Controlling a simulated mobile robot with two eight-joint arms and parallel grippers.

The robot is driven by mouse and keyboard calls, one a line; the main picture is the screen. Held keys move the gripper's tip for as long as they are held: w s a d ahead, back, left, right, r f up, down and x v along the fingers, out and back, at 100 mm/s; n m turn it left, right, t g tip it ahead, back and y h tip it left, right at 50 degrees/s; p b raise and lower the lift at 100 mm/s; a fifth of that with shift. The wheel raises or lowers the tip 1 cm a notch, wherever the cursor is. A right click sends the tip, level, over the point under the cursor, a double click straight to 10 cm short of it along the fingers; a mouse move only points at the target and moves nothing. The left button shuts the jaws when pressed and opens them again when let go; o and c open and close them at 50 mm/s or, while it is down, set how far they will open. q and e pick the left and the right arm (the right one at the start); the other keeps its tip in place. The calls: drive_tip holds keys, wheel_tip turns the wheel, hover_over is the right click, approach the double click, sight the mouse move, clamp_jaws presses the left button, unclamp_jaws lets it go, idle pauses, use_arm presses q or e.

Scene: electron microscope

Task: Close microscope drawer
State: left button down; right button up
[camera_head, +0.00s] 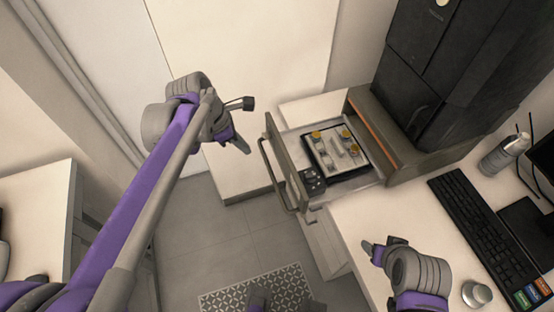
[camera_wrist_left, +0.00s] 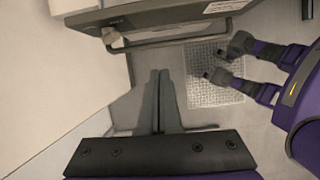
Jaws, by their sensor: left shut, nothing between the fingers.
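The microscope drawer (camera_head: 285,160) stands pulled out from the dark microscope (camera_head: 425,75), with its bar handle (camera_head: 272,178) facing left. Inside it lies a tray with several small yellow-topped pieces (camera_head: 336,148). My left gripper (camera_head: 243,146) is to the left of the drawer front, apart from the handle. In the left wrist view its fingers (camera_wrist_left: 159,85) are together and empty, with the handle (camera_wrist_left: 180,42) beyond them. My right gripper (camera_head: 369,247) is over the white desk, in front of the drawer; its jaw state is unclear.
A keyboard (camera_head: 482,235), a round silver knob-like object (camera_head: 476,293) and a grey bottle (camera_head: 505,152) are on the desk at right. A patterned floor mat (camera_head: 280,288) lies below.

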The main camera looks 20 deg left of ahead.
sight(353, 137)
use_arm(q)
drive_tip(key=shift+n, duration=0.3)
drive_tip(key=w+d+f, duration=0.1)
drive_tip(key=f, duration=0.2)
drive_tip(key=w+d+f, duration=0.1)
drive_tip(key=d+f, duration=0.1)
drive_tip(key=f, duration=0.1)
drive_tip(key=w+d+f, duration=0.2)
drive_tip(key=f, duration=0.1)
drive_tip(key=shift+d+f, duration=0.15)
drive_tip(key=shift+w+d, duration=0.3)
drive_tip(key=shift+d, duration=0.15)
drive_tip(key=w+d, duration=0.5)
drive_tip(key=d, duration=0.2)
drive_tip(key=w+d, duration=0.5)
drive_tip(key=d, duration=0.2)
drive_tip(key=w+d, duration=0.5)
drive_tip(key=d, duration=0.3)
drive_tip(key=shift+w+d, duration=0.2)
drive_tip(key=shift+d, duration=0.25)
